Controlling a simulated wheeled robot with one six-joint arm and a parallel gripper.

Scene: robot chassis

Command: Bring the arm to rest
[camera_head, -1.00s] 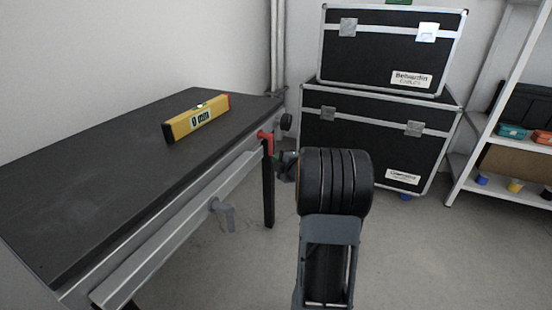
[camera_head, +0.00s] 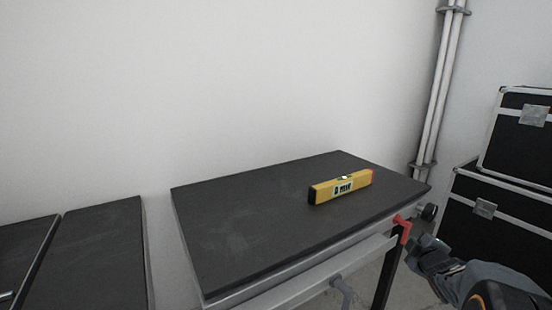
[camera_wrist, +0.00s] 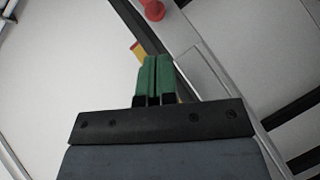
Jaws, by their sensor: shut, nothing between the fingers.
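My gripper (camera_wrist: 155,78) shows in the wrist view with its two green fingers pressed together and nothing between them. In the head view my arm (camera_head: 487,283) is at the lower right, cut off by the picture edge. Its gripper end is beside the workbench's right end, close to a red clamp handle (camera_head: 403,229). I cannot tell the exact gap. A red knob (camera_wrist: 153,9) shows ahead of the fingers in the wrist view.
A yellow spirit level (camera_head: 341,187) lies on the dark workbench top (camera_head: 250,232). Black cases (camera_head: 495,222) are stacked at the right. Pipes (camera_head: 436,90) run up the wall corner. Another dark top (camera_head: 95,255) is at the left. Most of the bench top is clear.

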